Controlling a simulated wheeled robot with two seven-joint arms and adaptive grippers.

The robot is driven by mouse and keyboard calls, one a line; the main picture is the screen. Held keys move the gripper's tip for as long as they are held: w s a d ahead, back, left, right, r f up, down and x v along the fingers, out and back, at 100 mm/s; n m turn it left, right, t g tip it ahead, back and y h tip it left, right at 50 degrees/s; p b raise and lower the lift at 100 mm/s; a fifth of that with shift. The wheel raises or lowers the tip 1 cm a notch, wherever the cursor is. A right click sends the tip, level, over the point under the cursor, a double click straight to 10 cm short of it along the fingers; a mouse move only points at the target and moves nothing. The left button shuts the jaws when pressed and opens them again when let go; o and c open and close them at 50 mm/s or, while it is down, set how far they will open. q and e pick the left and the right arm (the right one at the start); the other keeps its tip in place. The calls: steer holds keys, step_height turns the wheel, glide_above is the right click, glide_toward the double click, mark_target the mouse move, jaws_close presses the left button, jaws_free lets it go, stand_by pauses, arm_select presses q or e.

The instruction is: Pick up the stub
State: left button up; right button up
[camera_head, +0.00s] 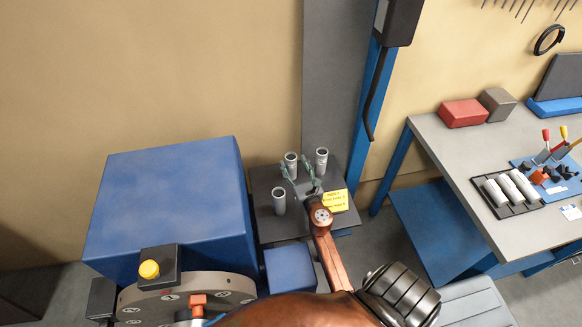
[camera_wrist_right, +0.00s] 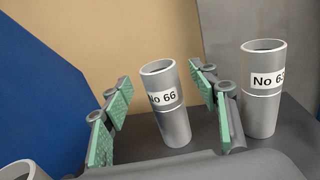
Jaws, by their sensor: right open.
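Several grey metal tube stubs stand upright on a dark stand (camera_head: 264,183). The stub labelled No 66 (camera_wrist_right: 172,115) is in the middle of the right wrist view; it appears to be the back middle one (camera_head: 291,162) in the head view. The stub No 63 (camera_wrist_right: 263,95) stands to its right. Another stub (camera_head: 279,202) stands at the front left, and only its rim (camera_wrist_right: 18,171) shows in the wrist view. My right gripper (camera_head: 302,176) is open, its green-padded fingers either side of No 66 in the wrist view, with gaps visible. My left gripper is out of view.
A yellow sign (camera_head: 336,201) is at the stand's right edge. A large blue box (camera_head: 175,190) is to the left, with a round dial (camera_head: 170,303) in front. A blue post (camera_head: 371,110) rises behind. A workbench (camera_head: 440,140) is at right.

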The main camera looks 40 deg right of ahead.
steer(key=x, duration=0.4)
steer(key=shift+r, duration=0.15)
steer(key=shift+c, duration=0.5)
jaws_close()
